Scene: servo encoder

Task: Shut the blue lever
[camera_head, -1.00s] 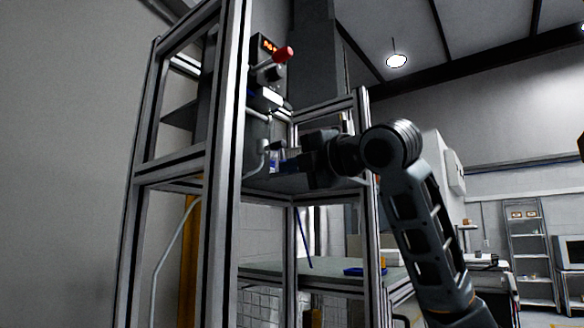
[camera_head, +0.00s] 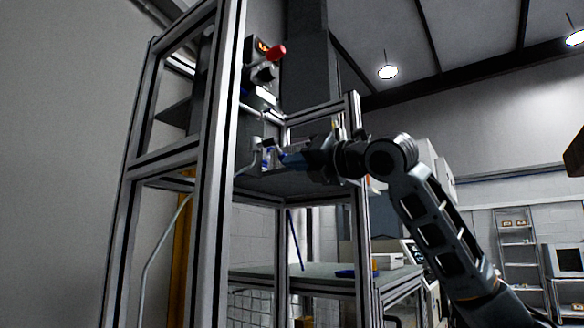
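A small blue part (camera_head: 266,154), which looks like the blue lever, shows on the pipe fitting (camera_head: 256,146) inside the metal frame. It is small and partly hidden, so its angle is hard to tell. My gripper (camera_head: 284,157) reaches in from the right, with its fingers pointing left at the fitting. The fingertips are close to the blue part; I cannot tell whether they touch it. The gap between the fingers does not show clearly.
The aluminium frame's upright (camera_head: 218,150) stands left of the fitting. A red knob (camera_head: 276,53) and a lit display (camera_head: 262,45) sit above. A shelf (camera_head: 290,186) lies below the gripper. A lower table (camera_head: 310,272) holds a blue tray (camera_head: 345,273).

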